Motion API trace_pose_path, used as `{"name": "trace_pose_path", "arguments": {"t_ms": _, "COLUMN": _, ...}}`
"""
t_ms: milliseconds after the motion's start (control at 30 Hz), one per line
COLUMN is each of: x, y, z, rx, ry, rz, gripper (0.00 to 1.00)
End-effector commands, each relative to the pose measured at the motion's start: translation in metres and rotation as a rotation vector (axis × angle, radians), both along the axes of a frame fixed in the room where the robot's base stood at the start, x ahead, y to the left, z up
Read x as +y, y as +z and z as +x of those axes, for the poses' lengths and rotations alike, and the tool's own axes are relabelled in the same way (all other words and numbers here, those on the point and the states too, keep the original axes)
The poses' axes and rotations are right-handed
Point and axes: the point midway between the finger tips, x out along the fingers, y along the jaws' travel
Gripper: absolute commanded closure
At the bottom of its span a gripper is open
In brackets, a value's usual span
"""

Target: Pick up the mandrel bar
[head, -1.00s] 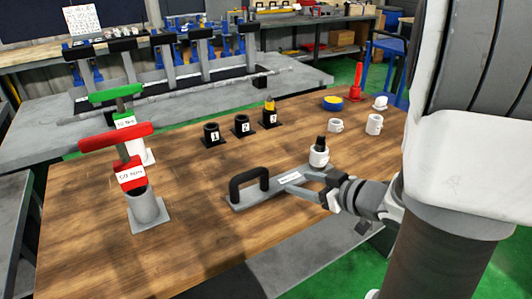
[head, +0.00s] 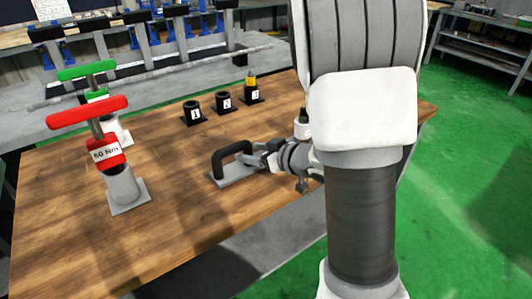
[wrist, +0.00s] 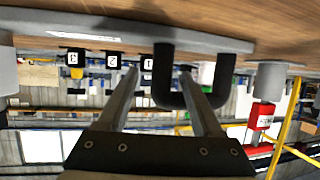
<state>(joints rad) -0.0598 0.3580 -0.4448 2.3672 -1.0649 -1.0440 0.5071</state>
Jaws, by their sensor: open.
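A black U-shaped handle (head: 232,152) stands upright on a flat grey plate (head: 238,175) on the wooden table; both also show upside down in the wrist view, the handle (wrist: 190,98) and the plate (wrist: 190,35). A long thin grey bar (head: 150,84) lies on the bench behind. No readable label shows which one is the mandrel bar. My gripper (head: 262,158) is low over the plate, just right of the handle. In the wrist view my gripper (wrist: 158,70) is open, and one handle post appears between its fingers. Contact cannot be told.
Red (head: 88,112) and green T-handled tools stand in holders at the table's left. Black cups labelled 1 (head: 194,112), 2 (head: 224,102) and 3 (head: 252,92) stand behind the handle. My arm hides the table's right part. The front left of the table is clear.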

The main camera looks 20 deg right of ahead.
Motion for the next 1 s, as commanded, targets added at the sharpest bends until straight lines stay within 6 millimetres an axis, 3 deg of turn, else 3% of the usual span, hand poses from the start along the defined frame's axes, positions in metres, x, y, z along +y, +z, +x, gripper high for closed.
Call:
{"name": "trace_pose_path", "arguments": {"t_ms": 300, "x": 0.021, "y": -0.017, "z": 0.033, "rx": 0.0, "ry": 0.001, "rz": -0.003, "gripper": 0.33}}
{"name": "trace_pose_path", "arguments": {"t_ms": 600, "x": 0.023, "y": -0.017, "z": 0.037, "rx": -0.001, "ry": 0.0, "rz": -0.002, "gripper": 0.35}}
{"name": "trace_pose_path", "arguments": {"t_ms": 900, "x": 0.023, "y": -0.017, "z": 0.036, "rx": -0.002, "ry": 0.0, "rz": -0.003, "gripper": 0.89}}
{"name": "trace_pose_path", "arguments": {"t_ms": 967, "x": 0.023, "y": -0.017, "z": 0.036, "rx": -0.001, "ry": 0.0, "rz": -0.003, "gripper": 1.0}}
{"name": "trace_pose_path", "arguments": {"t_ms": 1000, "x": 0.022, "y": -0.017, "z": 0.036, "rx": -0.001, "ry": 0.0, "rz": -0.003, "gripper": 1.0}}
